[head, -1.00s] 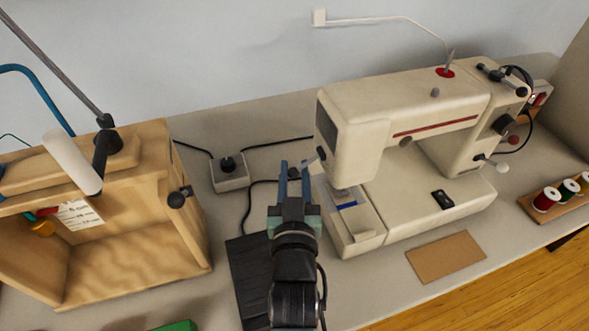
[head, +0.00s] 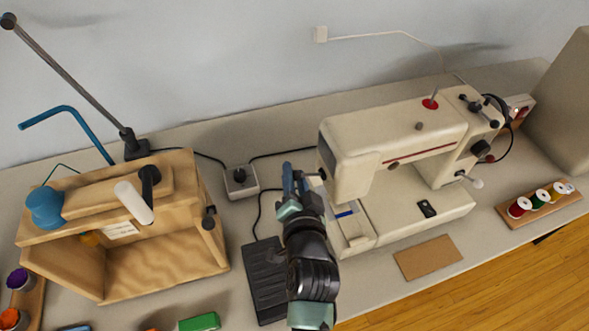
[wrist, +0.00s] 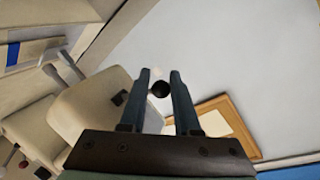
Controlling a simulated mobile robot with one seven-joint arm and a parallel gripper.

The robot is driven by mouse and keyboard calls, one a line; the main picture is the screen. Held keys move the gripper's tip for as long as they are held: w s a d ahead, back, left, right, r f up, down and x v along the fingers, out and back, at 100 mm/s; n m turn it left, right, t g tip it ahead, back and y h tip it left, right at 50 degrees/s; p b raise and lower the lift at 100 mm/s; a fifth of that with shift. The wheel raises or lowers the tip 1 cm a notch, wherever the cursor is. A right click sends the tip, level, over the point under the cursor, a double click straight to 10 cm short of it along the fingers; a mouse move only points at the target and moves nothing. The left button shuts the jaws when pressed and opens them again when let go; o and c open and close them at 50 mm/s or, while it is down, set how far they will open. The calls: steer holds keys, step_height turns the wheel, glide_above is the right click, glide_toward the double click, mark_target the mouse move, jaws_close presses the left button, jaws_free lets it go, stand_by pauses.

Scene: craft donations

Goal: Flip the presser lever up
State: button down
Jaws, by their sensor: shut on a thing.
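The cream sewing machine (head: 400,150) stands right of centre on the bench, its head end facing my gripper. My gripper (head: 293,172) is just left of that end, fingers pointing away from me. In the wrist view my gripper (wrist: 160,75) has a round black knob (wrist: 160,89) between its two blue-grey fingers, and it is shut on this knob, which I take to be the presser lever's end. The lever's shaft is hidden, and I cannot tell whether the lever is up or down. In the head view the knob is not clearly visible.
A wooden box (head: 120,215) with a white roller stands at left. A black foot pedal (head: 265,275) lies below my arm, and a small switch box (head: 240,180) with cables sits behind. A brown card (head: 428,257) and a thread-spool rack (head: 538,203) lie at right.

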steer(key=shift+w+d+r+m+p, duration=0.1)
steer(key=shift+d+r+m+p, duration=0.2)
steer(key=shift+r+m+p, duration=0.15)
steer(key=shift+w+d+r+m+p, duration=0.1)
steer(key=shift+d+r+m+p, duration=0.2)
steer(key=shift+r+m, duration=0.2)
steer(key=c, duration=0.6)
jaws_free()
steer(key=shift+d+g, duration=0.1)
steer(key=shift+g, duration=0.2)
steer(key=shift+f+y, duration=0.1)
steer(key=shift+y, duration=0.3)
steer(key=shift+s, duration=0.15)
steer(key=b+v, duration=0.1)
steer(key=v, duration=1.1)
steer(key=shift+s, duration=0.35)
